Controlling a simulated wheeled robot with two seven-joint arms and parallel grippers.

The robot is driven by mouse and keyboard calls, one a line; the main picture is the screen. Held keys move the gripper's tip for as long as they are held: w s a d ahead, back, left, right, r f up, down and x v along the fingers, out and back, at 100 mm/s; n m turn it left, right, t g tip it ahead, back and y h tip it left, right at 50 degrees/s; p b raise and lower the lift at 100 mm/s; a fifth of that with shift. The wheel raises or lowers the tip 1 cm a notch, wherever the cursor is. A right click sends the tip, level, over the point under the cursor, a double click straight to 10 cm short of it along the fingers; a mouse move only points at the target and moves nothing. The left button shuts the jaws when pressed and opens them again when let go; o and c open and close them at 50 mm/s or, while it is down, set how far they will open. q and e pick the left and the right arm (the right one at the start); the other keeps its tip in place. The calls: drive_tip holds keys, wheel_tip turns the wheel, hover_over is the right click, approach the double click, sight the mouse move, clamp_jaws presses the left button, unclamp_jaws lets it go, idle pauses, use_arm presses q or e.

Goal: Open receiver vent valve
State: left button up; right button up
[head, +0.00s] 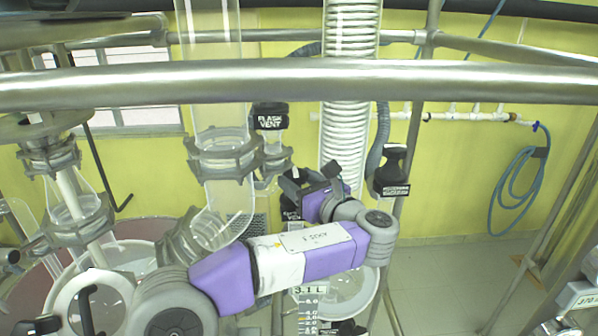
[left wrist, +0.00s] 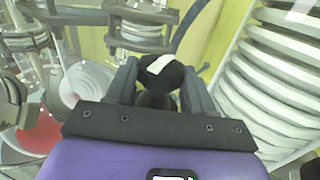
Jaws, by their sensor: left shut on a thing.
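The receiver vent valve is a black knob with a small, partly covered white label (head: 291,214), just below my left gripper (head: 297,183) in the head view. My purple left arm reaches across to it from the lower left. In the left wrist view the black knob (left wrist: 161,72) with a white label sits between the two dark fingers of my left gripper (left wrist: 160,86), which are shut on it. The valve body under the knob is hidden by the gripper. My right gripper is not in view.
Another black knob labelled FLASK VENT (head: 270,116) is above and left of my gripper. A steel rail (head: 450,82) crosses in front. A graduated glass receiver (head: 345,297) is below.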

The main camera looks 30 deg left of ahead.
use_arm(q)
drive_tip(key=shift+f, duration=0.1)
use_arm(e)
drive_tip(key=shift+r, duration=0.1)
use_arm(q)
drive_tip(key=o, duration=0.9)
drive_tip(key=shift+c, duration=0.2)
drive_tip(key=shift+o, duration=0.9)
drive_tip(key=shift+s+a, duration=0.1)
drive_tip(key=shift+s, duration=0.05)
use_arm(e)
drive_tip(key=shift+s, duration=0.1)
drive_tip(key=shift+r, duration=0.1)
